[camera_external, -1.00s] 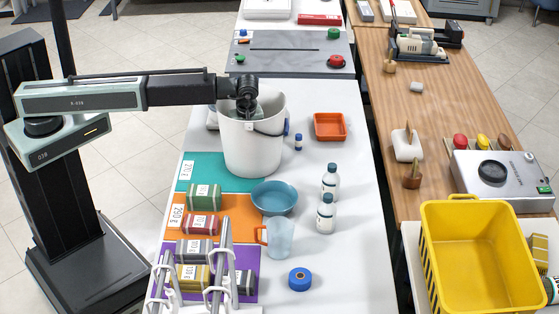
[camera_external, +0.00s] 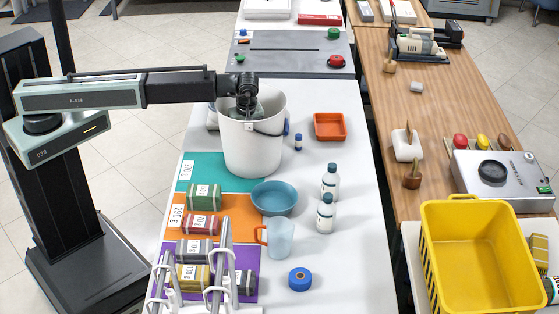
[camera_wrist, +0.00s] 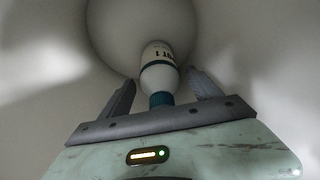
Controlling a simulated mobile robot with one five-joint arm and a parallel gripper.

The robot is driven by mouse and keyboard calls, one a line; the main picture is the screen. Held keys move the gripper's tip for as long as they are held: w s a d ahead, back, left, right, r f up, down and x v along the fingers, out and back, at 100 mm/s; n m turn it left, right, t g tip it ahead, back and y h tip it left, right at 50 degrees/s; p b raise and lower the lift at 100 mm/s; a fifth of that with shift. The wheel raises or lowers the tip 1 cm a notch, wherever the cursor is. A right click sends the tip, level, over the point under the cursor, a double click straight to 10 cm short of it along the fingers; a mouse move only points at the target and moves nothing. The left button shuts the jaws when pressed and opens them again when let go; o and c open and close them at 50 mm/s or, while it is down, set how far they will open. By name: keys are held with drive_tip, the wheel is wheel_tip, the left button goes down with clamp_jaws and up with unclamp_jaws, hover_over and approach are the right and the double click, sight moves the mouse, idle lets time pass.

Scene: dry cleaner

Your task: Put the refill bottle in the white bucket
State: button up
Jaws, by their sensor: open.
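The white bucket (camera_external: 251,152) stands upright on the white table. My gripper reaches down into its mouth from above, and the rim hides the fingers in the outside view. In the wrist view, my gripper (camera_wrist: 161,77) is open, its two dark fingers apart. A white bottle with teal bands and a teal neck (camera_wrist: 158,78) is inside the bucket, neck toward me, with its base toward the bucket's round floor (camera_wrist: 110,35). It shows between the fingers with a gap on each side. I cannot tell whether its base touches the floor.
Two white bottles (camera_external: 330,182) (camera_external: 326,213) stand right of a blue bowl (camera_external: 273,198). An orange tray (camera_external: 330,126) and a small blue bottle (camera_external: 298,142) are right of the bucket. A yellow crate (camera_external: 440,277) is at lower right.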

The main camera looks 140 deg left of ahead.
drive_tip(key=p+v, duration=0.9)
drive_tip(key=v, duration=0.1)
drive_tip(key=shift+r, duration=0.4)
drive_tip(key=shift+d, duration=0.1)
